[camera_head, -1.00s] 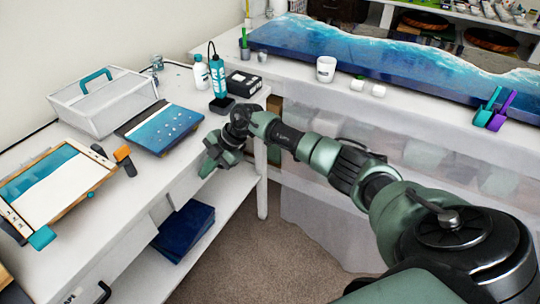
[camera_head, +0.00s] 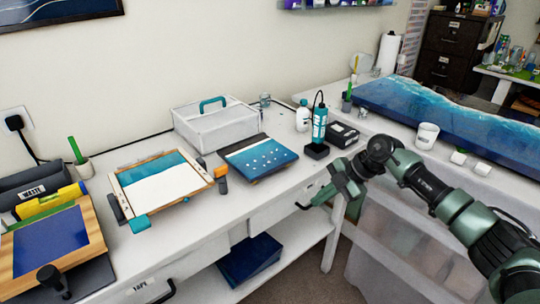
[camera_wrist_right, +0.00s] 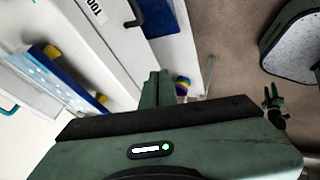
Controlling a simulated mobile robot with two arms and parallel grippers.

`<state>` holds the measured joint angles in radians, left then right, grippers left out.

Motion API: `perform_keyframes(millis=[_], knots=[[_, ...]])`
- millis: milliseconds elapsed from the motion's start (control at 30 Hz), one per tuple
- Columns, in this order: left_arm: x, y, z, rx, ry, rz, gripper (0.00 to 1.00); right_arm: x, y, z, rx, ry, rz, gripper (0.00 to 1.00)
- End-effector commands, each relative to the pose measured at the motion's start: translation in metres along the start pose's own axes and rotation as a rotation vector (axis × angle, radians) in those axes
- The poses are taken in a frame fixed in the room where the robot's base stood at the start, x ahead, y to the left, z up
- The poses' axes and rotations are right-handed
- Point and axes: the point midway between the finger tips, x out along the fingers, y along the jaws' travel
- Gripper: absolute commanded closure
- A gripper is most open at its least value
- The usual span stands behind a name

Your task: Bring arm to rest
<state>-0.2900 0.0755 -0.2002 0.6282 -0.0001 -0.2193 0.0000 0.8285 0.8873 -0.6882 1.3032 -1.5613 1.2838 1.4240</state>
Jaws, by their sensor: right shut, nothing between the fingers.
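My right arm comes in from the right in the head view. Its green gripper (camera_head: 322,198) hangs in front of the white bench's front edge, near the bench's right corner, pointing down and left. In the right wrist view the two fingers (camera_wrist_right: 158,88) are together with nothing between them. The gripper looks clear of the bench, though the exact gap is hard to judge. My left arm and gripper do not show.
The white bench (camera_head: 205,236) carries a framed panel (camera_head: 160,185), a storage box (camera_head: 215,130), a blue board (camera_head: 258,158) and a teal bottle device (camera_head: 319,125). A second table holds a long blue wave slab (camera_head: 440,115) and a white cup (camera_head: 427,136). Brown floor is open below.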

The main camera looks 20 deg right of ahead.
Motion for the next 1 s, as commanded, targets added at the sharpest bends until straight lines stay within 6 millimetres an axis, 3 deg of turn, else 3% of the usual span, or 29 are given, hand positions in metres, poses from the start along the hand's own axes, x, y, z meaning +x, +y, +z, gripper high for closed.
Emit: perform_keyframes(millis=[67,167,333,433,567,700,833,1000], knots=[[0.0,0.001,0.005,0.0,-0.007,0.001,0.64,0.003,0.0,-0.001,0.001,0.009,0.003,1.0],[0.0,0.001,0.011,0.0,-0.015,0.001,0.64,0.025,-0.002,-0.01,0.009,0.08,0.04,1.0],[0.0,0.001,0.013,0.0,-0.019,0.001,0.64,0.11,-0.009,-0.03,0.142,0.328,0.298,1.0],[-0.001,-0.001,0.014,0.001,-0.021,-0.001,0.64,0.165,-0.033,-0.011,0.35,0.365,0.511,1.0],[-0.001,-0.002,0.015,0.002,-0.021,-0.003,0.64,0.219,-0.098,0.036,0.62,0.25,0.668,1.0],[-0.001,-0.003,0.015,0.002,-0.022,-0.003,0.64,0.264,-0.189,0.072,0.848,0.077,0.699,1.0],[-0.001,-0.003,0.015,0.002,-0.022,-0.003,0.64,0.295,-0.282,0.089,1.023,-0.085,0.661,1.0],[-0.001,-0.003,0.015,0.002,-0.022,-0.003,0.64,0.324,-0.41,0.086,1.217,-0.286,0.549,1.0]])
